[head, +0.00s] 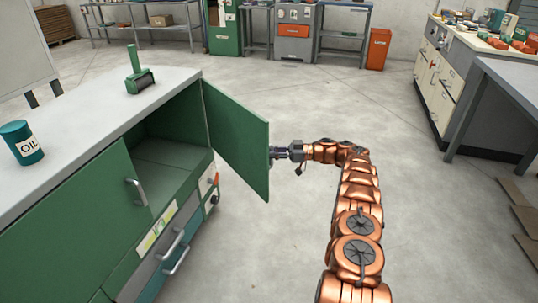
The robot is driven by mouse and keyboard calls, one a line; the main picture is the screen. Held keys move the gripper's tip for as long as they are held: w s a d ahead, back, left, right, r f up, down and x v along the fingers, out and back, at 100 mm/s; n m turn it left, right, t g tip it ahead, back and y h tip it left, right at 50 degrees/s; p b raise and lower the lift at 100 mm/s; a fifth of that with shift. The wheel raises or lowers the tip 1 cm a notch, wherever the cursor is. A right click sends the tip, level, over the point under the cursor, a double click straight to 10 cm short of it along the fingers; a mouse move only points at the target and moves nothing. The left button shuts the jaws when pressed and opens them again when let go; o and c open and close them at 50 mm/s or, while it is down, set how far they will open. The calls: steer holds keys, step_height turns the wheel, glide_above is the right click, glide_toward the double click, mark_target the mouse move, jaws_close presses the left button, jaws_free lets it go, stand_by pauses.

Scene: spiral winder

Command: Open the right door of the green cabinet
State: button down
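The green cabinet (85,195) stands at the left under a light grey top. Its right door (238,135) is swung wide open, hinged at the right end of the opening. The dark compartment (165,150) behind it shows a bare green floor. The left door (72,225) is shut, with a metal handle (137,191). My gripper (274,154) is at the right door's free edge, on the side facing away from the compartment. The door hides its fingertips, and no handle of this door shows. I cannot tell whether it grips anything.
Drawers with handles (173,255) lie below. A workbench (455,75) and a grey table (505,85) stand at the right. The floor (300,105) beyond the door is clear.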

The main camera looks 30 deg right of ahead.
steer(key=shift+s+d+f, duration=0.1)
steer(key=shift+d, duration=0.1)
steer(key=c, duration=1.3)
jaws_free()
steer(key=shift+d, duration=0.1)
steer(key=shift+c, duration=0.2)
steer(key=shift+o, duration=1.2)
steer(key=shift+a, duration=0.2)
